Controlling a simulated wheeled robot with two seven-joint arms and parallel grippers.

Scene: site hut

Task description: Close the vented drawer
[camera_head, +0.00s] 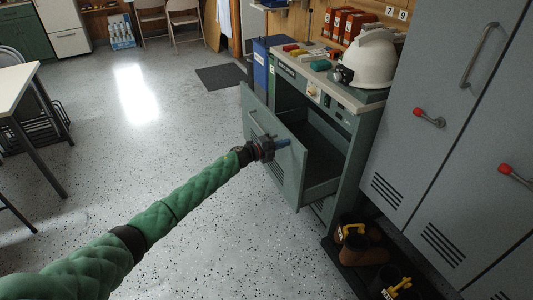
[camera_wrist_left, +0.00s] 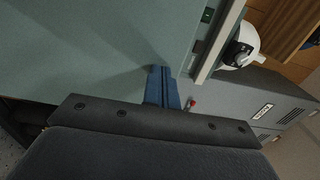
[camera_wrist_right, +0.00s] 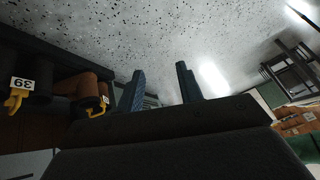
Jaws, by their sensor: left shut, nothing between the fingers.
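The vented drawer (camera_head: 262,139) of the grey-green cabinet stands open, its slotted front well out from the cabinet and its empty-looking inside showing. My left gripper (camera_head: 283,143) is shut and empty, at the drawer front in the head view; the arm hides part of the front. In the left wrist view its blue fingertips (camera_wrist_left: 163,84) are together before a grey-green panel (camera_wrist_left: 90,50); I cannot tell whether they touch it. My right gripper (camera_wrist_right: 160,88) shows only in the right wrist view, open and empty, its two fingers apart above the speckled floor.
A white helmet (camera_head: 369,62) and small coloured items sit on the cabinet top (camera_head: 345,95). Grey lockers (camera_head: 425,110) with red-knobbed handles stand at right. Boots (camera_head: 358,245) stand on a low dark rack below. The floor (camera_head: 160,130) left of the drawer is clear.

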